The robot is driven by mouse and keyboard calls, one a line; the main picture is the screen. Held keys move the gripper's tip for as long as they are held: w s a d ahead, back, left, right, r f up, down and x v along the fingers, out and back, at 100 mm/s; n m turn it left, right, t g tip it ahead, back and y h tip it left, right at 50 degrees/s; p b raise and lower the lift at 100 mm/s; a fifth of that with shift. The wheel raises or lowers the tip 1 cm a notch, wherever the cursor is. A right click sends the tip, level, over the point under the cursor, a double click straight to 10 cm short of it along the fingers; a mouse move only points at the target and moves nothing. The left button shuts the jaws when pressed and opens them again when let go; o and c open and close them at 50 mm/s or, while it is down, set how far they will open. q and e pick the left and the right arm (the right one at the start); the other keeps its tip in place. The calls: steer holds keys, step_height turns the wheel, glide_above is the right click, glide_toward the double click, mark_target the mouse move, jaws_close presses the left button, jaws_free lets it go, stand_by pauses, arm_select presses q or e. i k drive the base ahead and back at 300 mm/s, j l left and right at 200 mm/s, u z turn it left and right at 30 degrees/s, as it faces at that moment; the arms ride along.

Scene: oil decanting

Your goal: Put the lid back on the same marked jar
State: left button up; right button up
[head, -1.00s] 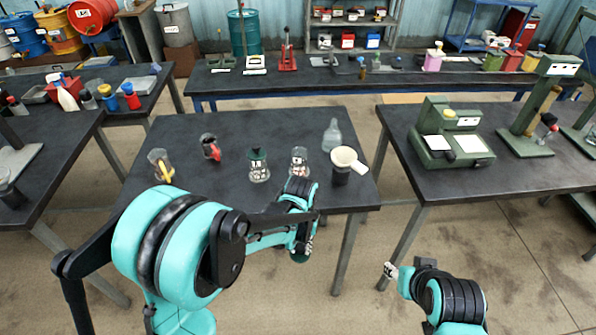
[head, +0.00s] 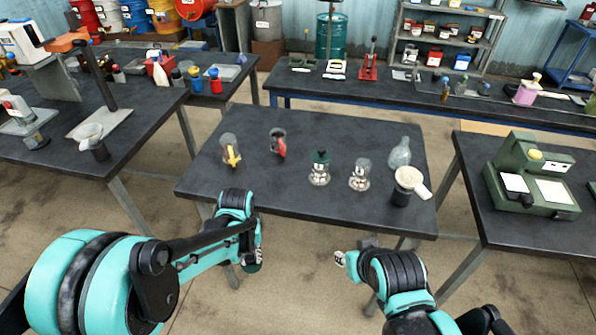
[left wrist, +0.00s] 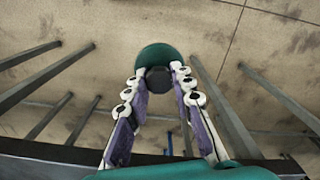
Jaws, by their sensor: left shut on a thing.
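My left gripper (head: 252,262) hangs in front of the near table edge and is shut on a green lid. In the left wrist view the round green lid (left wrist: 153,53) with a dark knob is between the fingertips (left wrist: 156,80), over the floor. On the middle table a glass jar with a white marking (head: 319,175) has a dark green lid on it. To its right a similar marked glass jar (head: 359,177) shows no green lid. Markings are too small to read. My right gripper (head: 342,260) is low in front of the table; its finger state is unclear.
The middle table (head: 265,185) also bears a glass with a yellow item (head: 231,152), a red-handled vessel (head: 279,143), a clear flask (head: 400,153) and a cream funnel (head: 410,179) on a dark cup. A green machine (head: 533,172) stands on the right table.

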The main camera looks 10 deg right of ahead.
mark_target(359, 181)
steer(key=u, duration=0.55)
steer(key=k+l, duration=0.1)
steer(key=l, duration=0.55)
steer(key=k+l, duration=0.1)
steer(key=l, duration=1.25)
steer(key=k, duration=0.1)
